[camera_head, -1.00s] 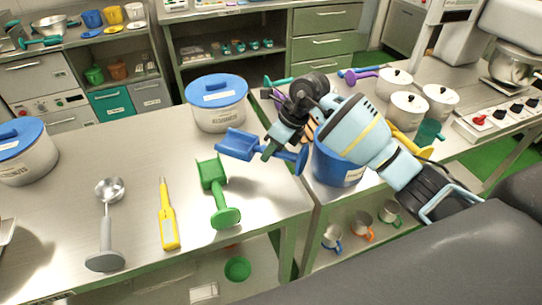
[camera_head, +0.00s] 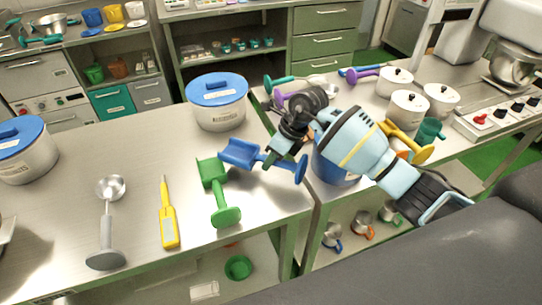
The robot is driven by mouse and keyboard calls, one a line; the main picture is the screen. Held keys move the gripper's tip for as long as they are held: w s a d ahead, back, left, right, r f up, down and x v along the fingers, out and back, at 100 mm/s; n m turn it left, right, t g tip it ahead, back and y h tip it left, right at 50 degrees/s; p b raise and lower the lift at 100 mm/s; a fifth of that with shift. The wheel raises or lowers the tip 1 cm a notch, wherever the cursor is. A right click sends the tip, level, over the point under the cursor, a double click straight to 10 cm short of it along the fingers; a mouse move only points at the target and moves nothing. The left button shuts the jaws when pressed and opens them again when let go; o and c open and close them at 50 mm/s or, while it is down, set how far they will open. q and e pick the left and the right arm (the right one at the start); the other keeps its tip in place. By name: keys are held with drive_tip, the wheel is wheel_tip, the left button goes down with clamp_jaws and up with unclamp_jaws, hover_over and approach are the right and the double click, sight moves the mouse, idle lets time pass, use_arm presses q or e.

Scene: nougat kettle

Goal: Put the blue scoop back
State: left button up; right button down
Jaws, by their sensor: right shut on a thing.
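The blue scoop (camera_head: 239,153) is at the right end of the steel table, its head pointing left and its round handle end to the right. My right gripper (camera_head: 275,158) is shut on its handle from above. The scoop is at or just above the tabletop; I cannot tell whether it touches. The green scoop (camera_head: 218,190) lies close beside it at the lower left. My left gripper is not in view.
A yellow tool (camera_head: 168,220) and a grey ladle (camera_head: 106,225) lie left of the green scoop. A blue-lidded tub (camera_head: 218,110) stands behind. A blue bin (camera_head: 333,170) is partly hidden under my right arm. The table's middle is clear.

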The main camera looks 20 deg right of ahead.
drive_tip(key=c, duration=1.2)
unclamp_jaws()
drive_tip(key=shift+c, duration=0.2)
drive_tip(key=shift+r, duration=0.1)
drive_tip(key=shift+r, duration=0.3)
drive_tip(key=v, duration=1.2)
drive_tip(key=shift+r, duration=0.3)
